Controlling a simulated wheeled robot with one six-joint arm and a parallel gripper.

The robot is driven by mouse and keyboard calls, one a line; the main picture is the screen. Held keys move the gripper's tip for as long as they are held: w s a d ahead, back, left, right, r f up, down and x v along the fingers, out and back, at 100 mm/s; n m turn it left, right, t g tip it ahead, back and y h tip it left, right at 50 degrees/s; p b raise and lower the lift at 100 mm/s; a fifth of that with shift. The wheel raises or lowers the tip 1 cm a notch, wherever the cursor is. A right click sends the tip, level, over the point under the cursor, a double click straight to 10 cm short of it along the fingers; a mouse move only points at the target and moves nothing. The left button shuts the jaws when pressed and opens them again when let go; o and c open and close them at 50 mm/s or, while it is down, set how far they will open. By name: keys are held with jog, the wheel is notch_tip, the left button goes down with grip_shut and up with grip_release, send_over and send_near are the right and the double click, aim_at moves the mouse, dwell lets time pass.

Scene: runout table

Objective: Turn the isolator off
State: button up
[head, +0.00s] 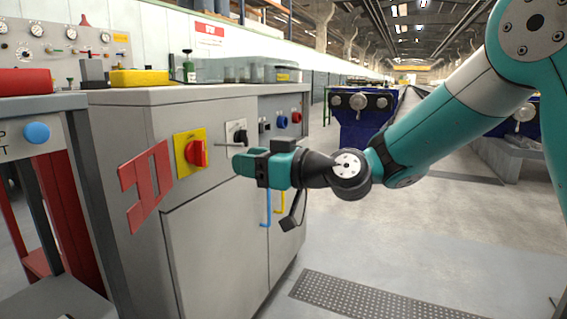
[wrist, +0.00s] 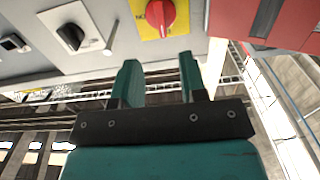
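The isolator is a red rotary knob (head: 197,153) on a yellow plate (head: 183,165), on the front of the grey cabinet. In the wrist view the red knob (wrist: 168,15) shows at the top edge, partly cut off, beyond the fingertips. The plate's lettering is too small or cropped to read surely. My gripper (head: 240,162) is to the right of the knob, in front of the cabinet and apart from the knob. In the wrist view its two teal fingers (wrist: 159,68) are spread with an empty gap between them.
A black rotary switch (head: 236,132) on a pale plate sits right of the isolator, with a thin metal rod (wrist: 112,35) near it. A red bracket-shaped panel (head: 146,186) is left of the isolator. Blue and red knobs (head: 282,122) are further right. The floor (head: 400,230) at right is mostly clear.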

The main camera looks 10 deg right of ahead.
jog(key=v, duration=0.7)
jog(key=shift+d, duration=0.1)
jog(key=s+a+f+g+h+p, duration=0.1)
jog(key=s+a+g+h+p, duration=0.2)
jog(key=s, duration=0.4)
jog(key=s+a+g+h+p, duration=0.1)
jog(key=s+g+p, duration=0.1)
jog(key=s+g, duration=0.35)
jog(key=s+d+m+g+h+p, duration=0.3)
jog(key=s+d+h+p, duration=0.35)
jog(key=s, duration=0.65)
notch_tip(320, 180, up, 36)
jog(key=p, duration=3.4)
jog(key=shift+d, duration=0.3)
